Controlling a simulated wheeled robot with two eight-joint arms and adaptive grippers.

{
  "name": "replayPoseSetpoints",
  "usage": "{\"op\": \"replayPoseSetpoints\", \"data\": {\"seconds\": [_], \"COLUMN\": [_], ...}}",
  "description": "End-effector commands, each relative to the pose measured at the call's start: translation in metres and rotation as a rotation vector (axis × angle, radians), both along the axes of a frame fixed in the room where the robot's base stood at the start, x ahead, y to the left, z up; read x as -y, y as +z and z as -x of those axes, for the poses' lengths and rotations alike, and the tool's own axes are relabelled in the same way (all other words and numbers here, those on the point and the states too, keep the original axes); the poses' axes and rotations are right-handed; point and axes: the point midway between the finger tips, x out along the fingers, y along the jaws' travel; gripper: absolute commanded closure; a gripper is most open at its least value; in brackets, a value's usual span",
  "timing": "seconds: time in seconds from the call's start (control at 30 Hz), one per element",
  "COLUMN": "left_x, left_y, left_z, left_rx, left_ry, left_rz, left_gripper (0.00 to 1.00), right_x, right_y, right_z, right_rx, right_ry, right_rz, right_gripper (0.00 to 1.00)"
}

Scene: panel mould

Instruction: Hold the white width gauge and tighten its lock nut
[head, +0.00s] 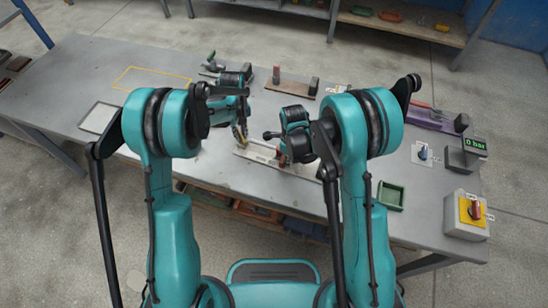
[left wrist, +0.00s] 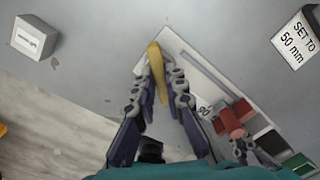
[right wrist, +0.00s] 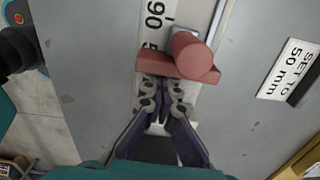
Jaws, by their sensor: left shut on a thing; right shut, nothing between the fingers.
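The white width gauge (head: 248,154) lies on the grey table between my arms; its strip also shows in the left wrist view (left wrist: 180,50) and, with the number 90, in the right wrist view (right wrist: 153,28). My left gripper (left wrist: 161,80) is shut on a yellow grip piece (left wrist: 154,55) at the gauge's end. The red lock nut (right wrist: 190,58), a round knob on a crossbar, sits across the gauge; it also shows in the left wrist view (left wrist: 233,118). My right gripper (right wrist: 162,88) is shut and empty right beside the crossbar; whether they touch, I cannot tell.
A "SET TO 50 mm" sign (right wrist: 289,70) stands beside the gauge. A green tray (head: 390,195), a "0 bar" display (head: 474,145) and a yellow switch box (head: 466,214) are at the right. A yellow outline (head: 150,69) marks clear table at the back left.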

Motion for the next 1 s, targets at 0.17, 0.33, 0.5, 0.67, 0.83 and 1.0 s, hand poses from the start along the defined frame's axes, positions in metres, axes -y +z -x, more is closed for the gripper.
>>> {"op": "replayPoseSetpoints", "data": {"seconds": [0.17, 0.33, 0.5, 0.67, 0.83, 1.0], "left_x": [0.0014, 0.0015, 0.0016, 0.0018, 0.0019, 0.0021], "left_y": [-0.0014, -0.0015, -0.0015, -0.0015, -0.0015, -0.0014], "left_z": [0.0030, 0.0029, 0.0030, 0.0029, 0.0029, 0.0030], "left_rx": [-0.007, -0.007, -0.007, -0.007, -0.007, -0.007], "left_ry": [-0.156, -0.283, -0.377, -0.433, -0.462, -0.470], "left_rz": [0.002, 0.001, 0.002, 0.002, 0.001, 0.001], "left_gripper": [1.00, 1.00, 1.00, 1.00, 1.00, 1.00], "right_x": [0.0000, 0.0000, -0.0001, -0.0001, -0.0003, -0.0003], "right_y": [-0.0030, -0.0030, -0.0030, -0.0030, -0.0030, -0.0030], "right_z": [-0.0028, -0.0027, -0.0028, -0.0027, -0.0026, -0.0025], "right_rx": [0.007, 0.007, 0.007, 0.007, 0.007, 0.007], "right_ry": [-0.001, -0.001, -0.001, -0.001, -0.001, -0.001], "right_rz": [0.000, 0.000, 0.000, -0.001, -0.001, -0.001], "right_gripper": [1.00, 1.00, 1.00, 1.00, 1.00, 1.00]}}
